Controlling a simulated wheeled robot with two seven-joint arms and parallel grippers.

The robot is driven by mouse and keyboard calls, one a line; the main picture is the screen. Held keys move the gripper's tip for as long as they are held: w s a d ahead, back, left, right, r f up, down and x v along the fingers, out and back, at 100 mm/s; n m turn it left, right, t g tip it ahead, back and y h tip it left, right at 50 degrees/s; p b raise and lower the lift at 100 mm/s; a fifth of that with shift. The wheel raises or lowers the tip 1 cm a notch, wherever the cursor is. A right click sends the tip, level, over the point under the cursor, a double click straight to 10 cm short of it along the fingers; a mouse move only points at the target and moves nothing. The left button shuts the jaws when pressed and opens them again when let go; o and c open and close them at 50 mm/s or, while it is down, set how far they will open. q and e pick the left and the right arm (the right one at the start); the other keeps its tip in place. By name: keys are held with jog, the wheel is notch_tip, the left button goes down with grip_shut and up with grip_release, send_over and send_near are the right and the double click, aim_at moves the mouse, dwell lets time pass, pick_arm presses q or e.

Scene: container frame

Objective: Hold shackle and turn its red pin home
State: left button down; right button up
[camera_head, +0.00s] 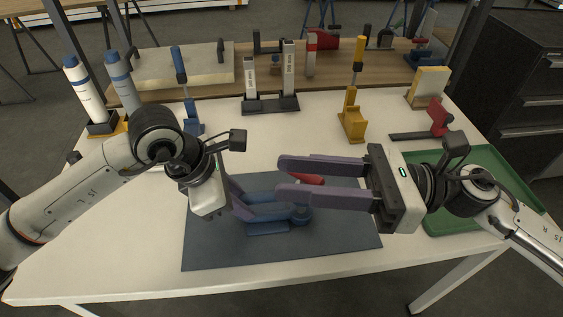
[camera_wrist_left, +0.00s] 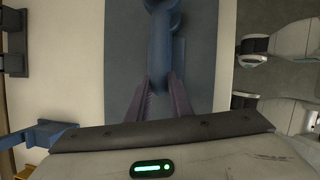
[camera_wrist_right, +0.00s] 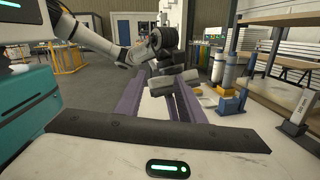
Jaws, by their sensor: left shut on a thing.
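The dark blue shackle (camera_head: 270,212) is over the blue mat in the head view. It also shows at the top of the left wrist view (camera_wrist_left: 163,42). My left gripper (camera_head: 246,207) is shut on its left end. The red pin (camera_head: 308,179) shows between the fingers of my right gripper (camera_head: 280,178) in the head view, partly hidden by the nearer finger. The right gripper is open, its fingers pointing left and wide apart, above the shackle's right end. I cannot tell whether the pin sits in the shackle. No red pin is clear in the right wrist view.
The blue mat (camera_head: 215,250) lies on the white table (camera_head: 110,255). A green tray (camera_head: 455,222) is at the right, partly under my right arm. Blue (camera_head: 190,122), yellow (camera_head: 352,125) and red (camera_head: 437,118) stands and a dark-based rack (camera_head: 270,104) line the back.

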aim_at(304, 178)
jog(key=w+d+f+m+t+h, duration=0.45)
jog(key=d+f+m+t, duration=0.25)
jog(key=f+t, duration=0.25)
jog(key=x, duration=1.1)
jog(key=shift+a, duration=0.35)
jog(key=shift+s+g+y, duration=0.1)
jog(key=shift+g+y, duration=0.15)
grip_shut()
